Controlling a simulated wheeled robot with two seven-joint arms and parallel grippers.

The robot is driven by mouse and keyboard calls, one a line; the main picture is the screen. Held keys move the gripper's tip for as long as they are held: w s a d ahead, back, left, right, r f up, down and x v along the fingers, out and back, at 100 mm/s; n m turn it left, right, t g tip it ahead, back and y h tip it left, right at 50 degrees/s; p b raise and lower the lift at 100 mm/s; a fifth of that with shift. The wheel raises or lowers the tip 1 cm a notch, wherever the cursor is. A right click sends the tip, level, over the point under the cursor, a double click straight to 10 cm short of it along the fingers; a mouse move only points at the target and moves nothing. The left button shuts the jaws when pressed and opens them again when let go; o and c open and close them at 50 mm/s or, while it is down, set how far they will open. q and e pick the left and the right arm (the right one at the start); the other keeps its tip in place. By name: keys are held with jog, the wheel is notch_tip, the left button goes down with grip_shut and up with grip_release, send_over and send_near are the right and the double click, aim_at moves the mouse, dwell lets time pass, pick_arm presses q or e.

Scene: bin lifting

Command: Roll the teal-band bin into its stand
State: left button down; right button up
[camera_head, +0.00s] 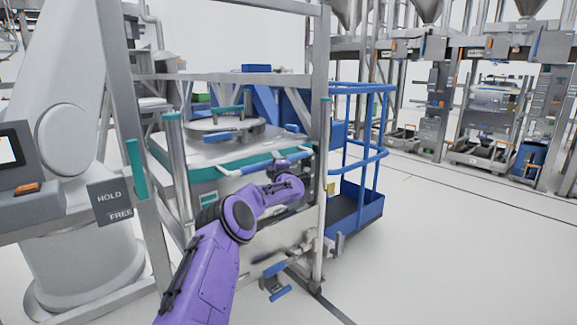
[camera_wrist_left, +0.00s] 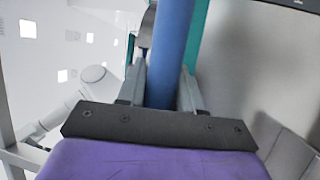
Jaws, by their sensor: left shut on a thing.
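The teal-band bin (camera_head: 209,174) is a large grey metal bin with a teal band round its upper part and a round lid (camera_head: 226,127) on top. It stands upright between the grey posts of a metal frame (camera_head: 319,130), which looks like the stand; how deep it sits is unclear. A blue push bar (camera_head: 256,167) runs across the bin's near side. My left gripper (camera_head: 279,165) is at this bar. In the left wrist view its two fingers (camera_wrist_left: 160,88) are closed on both sides of the blue bar (camera_wrist_left: 171,50). The purple arm hides part of the bin's front.
A blue railed platform (camera_head: 357,207) stands close to the frame's right. A grey panel marked HOLD and FREE (camera_head: 111,203) and a large white machine (camera_head: 62,145) are at left. Open pale floor (camera_head: 450,250) lies to the right, with more equipment behind.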

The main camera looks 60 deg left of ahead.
pick_arm(q)
jog(key=shift+s+a+r, duration=0.2)
jog(key=shift+a+r, duration=0.2)
jog(key=shift+a, duration=0.1)
jog(key=c, duration=1)
grip_release()
jog(key=shift+o, duration=0.9)
jog(key=shift+s+a, duration=0.15)
jog(key=shift+s, duration=0.05)
jog(key=shift+f, duration=0.15)
jog(key=v, duration=1)
jog(key=shift+d, duration=0.4)
jog(key=shift+w, duration=0.15)
